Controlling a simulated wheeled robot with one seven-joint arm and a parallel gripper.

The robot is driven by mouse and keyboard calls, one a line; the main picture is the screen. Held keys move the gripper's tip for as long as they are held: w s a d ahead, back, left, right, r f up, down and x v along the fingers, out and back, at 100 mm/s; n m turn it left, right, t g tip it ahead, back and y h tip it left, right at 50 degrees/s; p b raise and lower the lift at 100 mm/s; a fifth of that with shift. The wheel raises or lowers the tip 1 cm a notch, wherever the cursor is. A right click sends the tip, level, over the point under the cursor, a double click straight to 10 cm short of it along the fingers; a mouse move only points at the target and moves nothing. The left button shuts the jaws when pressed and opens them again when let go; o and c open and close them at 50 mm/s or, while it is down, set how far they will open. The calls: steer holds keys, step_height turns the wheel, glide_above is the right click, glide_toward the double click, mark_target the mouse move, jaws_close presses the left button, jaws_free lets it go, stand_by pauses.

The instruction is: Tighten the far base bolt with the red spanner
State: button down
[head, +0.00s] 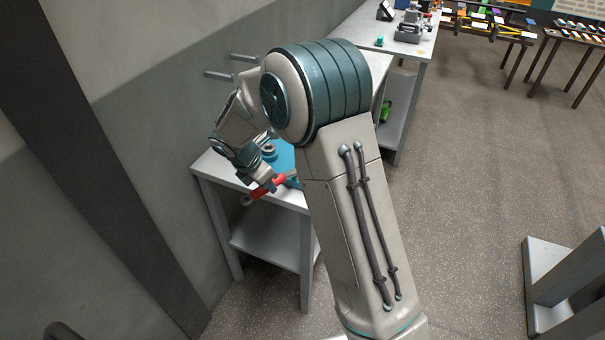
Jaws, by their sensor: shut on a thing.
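My gripper (262,180) is shut on the red spanner (267,187) at the front edge of a small grey table (207,166). The spanner's red handle shows. A greyish ring-like end (246,200) shows at its lower left, just off the table's edge. A blue part (285,157) sits on the table behind my gripper, with a dark round piece (268,150) near it. My own arm covers much of the blue part. I cannot make out the far base bolt.
A wall with two short bars (218,75) stands close behind and left of the table. A longer bench (385,28) with a grey machine (412,27) is at the back. A green object (386,109) lies on its lower shelf. Open floor lies to the right, with a grey stand (548,275).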

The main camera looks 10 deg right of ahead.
steer(key=shift+r, duration=0.15)
steer(key=shift+r+p, duration=2.55)
steer(key=shift+r, duration=0.3)
steer(key=shift+d+r+p, duration=0.25)
steer(key=shift+r+p, duration=0.25)
steer(key=shift+r, duration=0.1)
steer(key=shift+r, duration=0.15)
steer(key=shift+s+a+r+p, duration=0.4)
steer(key=shift+a+r+p, duration=0.1)
steer(key=shift+a, duration=0.1)
steer(key=shift+s+a+r+p, duration=0.2)
steer(key=shift+s+a+r, duration=0.25)
steer(key=shift+a, duration=0.3)
steer(key=shift+s+a+r+p, duration=0.2)
steer(key=shift+s+a+r, duration=0.25)
steer(key=shift+a, duration=0.25)
steer(key=shift+r, duration=0.1)
